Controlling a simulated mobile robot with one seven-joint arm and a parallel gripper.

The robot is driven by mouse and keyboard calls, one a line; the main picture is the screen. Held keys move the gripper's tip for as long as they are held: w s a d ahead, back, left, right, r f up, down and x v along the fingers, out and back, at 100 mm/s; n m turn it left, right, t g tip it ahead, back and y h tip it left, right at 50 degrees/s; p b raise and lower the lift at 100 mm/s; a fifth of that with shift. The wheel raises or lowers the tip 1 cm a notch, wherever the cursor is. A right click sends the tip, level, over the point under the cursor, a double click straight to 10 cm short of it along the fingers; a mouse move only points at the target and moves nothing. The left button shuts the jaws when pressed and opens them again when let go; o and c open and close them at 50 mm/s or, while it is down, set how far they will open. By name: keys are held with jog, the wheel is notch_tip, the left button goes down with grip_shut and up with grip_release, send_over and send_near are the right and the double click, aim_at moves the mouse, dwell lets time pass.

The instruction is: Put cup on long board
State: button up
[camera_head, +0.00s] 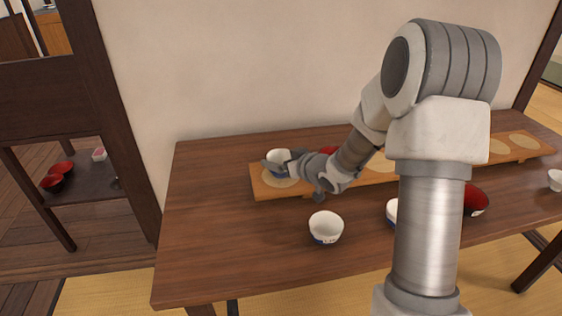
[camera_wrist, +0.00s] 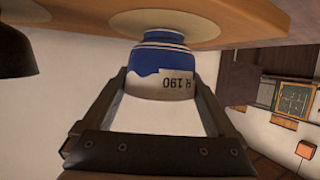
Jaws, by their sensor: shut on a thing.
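A white cup with a blue base band (camera_head: 279,157) is at the left end of the long board (camera_head: 262,191). My gripper (camera_head: 283,164) is shut on this cup. The wrist view shows the cup (camera_wrist: 165,68) between both fingers, with blue bands and dark lettering. Its base is at or just above a pale round spot on the board (camera_wrist: 230,20); I cannot tell if it touches. My arm hides part of the board's middle.
A second white and blue cup (camera_head: 326,228) stands on the table (camera_head: 215,240) in front of the board. Another white cup (camera_head: 391,212) and a red bowl (camera_head: 475,201) are partly behind my arm. A small white cup (camera_head: 555,180) is at the far right. The table's left part is clear.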

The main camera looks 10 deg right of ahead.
jog(key=shift+f, duration=0.2)
jog(key=o, duration=1.2)
jog(key=shift+r, duration=0.15)
jog(key=shift+r, duration=0.25)
jog(key=p+v, duration=0.3)
jog(key=v, duration=0.9)
jog(key=shift+f, duration=0.2)
jog(key=shift+d, duration=0.1)
